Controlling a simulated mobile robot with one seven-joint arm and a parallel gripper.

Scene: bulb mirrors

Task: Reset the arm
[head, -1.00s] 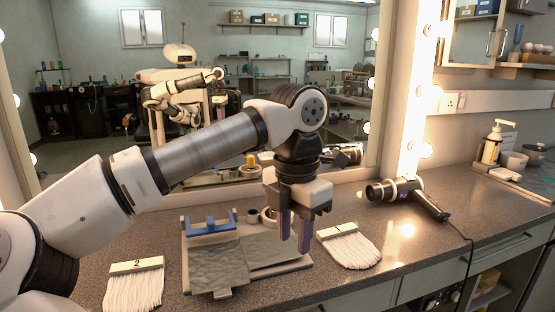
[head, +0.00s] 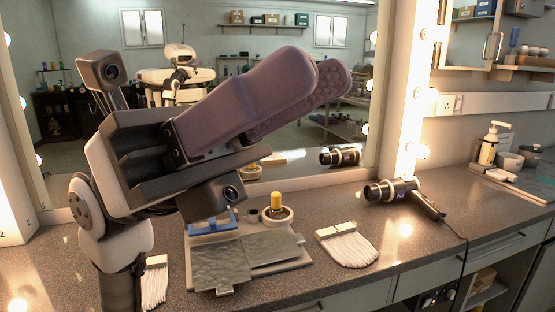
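My gripper (head: 326,78) is raised close to the camera, in front of the mirror, with its long purple fingers pointing up and to the right. The two fingers overlap from this side, but the ridged inner pad of the far one shows past the near one, so they stand apart. Nothing shows between them. My wrist and its small cameras fill the left middle of the view. My arm hides part of the counter and of the left brush.
The counter holds a grey tray (head: 290,263) with a blue rack (head: 208,224) and a yellow-topped item (head: 276,201) in a round holder. White brushes lie left (head: 154,285) and right (head: 347,247). A hair dryer (head: 407,196) lies further right. The mirror (head: 350,25) stands behind.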

